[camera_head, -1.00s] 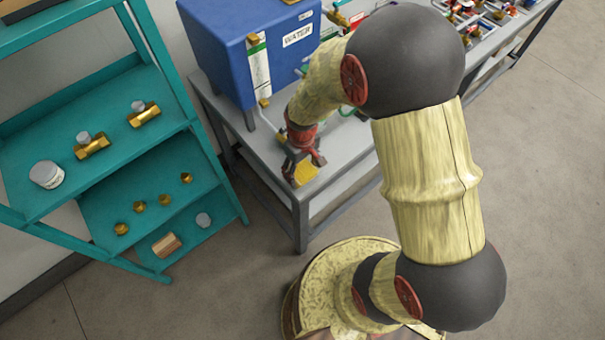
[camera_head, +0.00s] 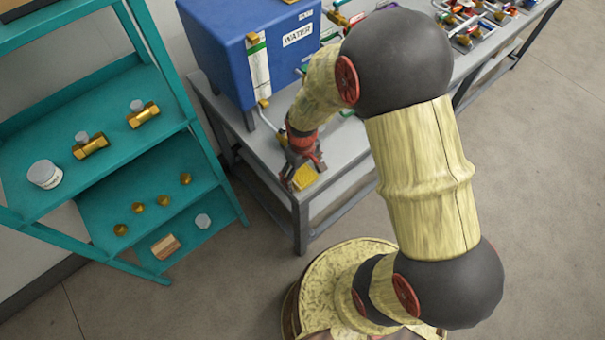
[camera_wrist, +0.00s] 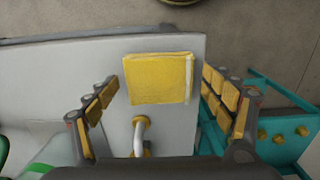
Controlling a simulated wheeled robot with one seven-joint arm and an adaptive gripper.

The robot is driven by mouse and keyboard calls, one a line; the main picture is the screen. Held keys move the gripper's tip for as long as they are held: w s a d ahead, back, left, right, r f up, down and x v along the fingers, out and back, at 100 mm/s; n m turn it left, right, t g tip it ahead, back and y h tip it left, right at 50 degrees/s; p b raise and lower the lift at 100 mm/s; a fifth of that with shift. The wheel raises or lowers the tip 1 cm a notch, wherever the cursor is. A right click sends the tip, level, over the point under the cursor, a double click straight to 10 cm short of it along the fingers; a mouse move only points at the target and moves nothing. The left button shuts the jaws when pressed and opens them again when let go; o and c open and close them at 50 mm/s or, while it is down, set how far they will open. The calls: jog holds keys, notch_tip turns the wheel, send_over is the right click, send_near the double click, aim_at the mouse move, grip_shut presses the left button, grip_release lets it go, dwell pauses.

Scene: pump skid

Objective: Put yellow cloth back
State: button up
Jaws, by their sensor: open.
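The yellow cloth (camera_head: 305,177) is a small folded square. It lies flat on the grey table top (camera_head: 340,160) near its front left corner. In the wrist view the cloth (camera_wrist: 157,78) lies ahead of and between my spread fingers. My gripper (camera_head: 302,172) is over the table, just above and behind the cloth in the head view. In the wrist view my gripper (camera_wrist: 165,95) is open with nothing between its fingers. The exact height of the fingertips above the cloth is hard to tell.
A blue water tank (camera_head: 240,50) stands behind on the table, with a tap pipe (camera_wrist: 138,135) near my fingers. A teal shelf (camera_head: 90,150) with brass fittings, a white jar (camera_head: 44,174) and a wooden piece (camera_head: 165,246) stands at the left.

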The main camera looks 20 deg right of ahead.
notch_tip(320, 180, up, 12)
jog(key=p, duration=0.3)
notch_tip(320, 180, up, 13)
jog(key=m+t, duration=0.1)
jog(key=t, duration=0.1)
send_over(303, 176)
jog(key=s, duration=0.3)
jog(key=s+r+m+t, duration=0.2)
jog(key=s+r+t, duration=0.1)
jog(key=s+r, duration=0.8)
jog(key=shift+r+m+t, duration=0.3)
jog(key=shift+r, duration=0.15)
notch_tip(303, 176, down, 4)
jog(key=b, duration=0.4)
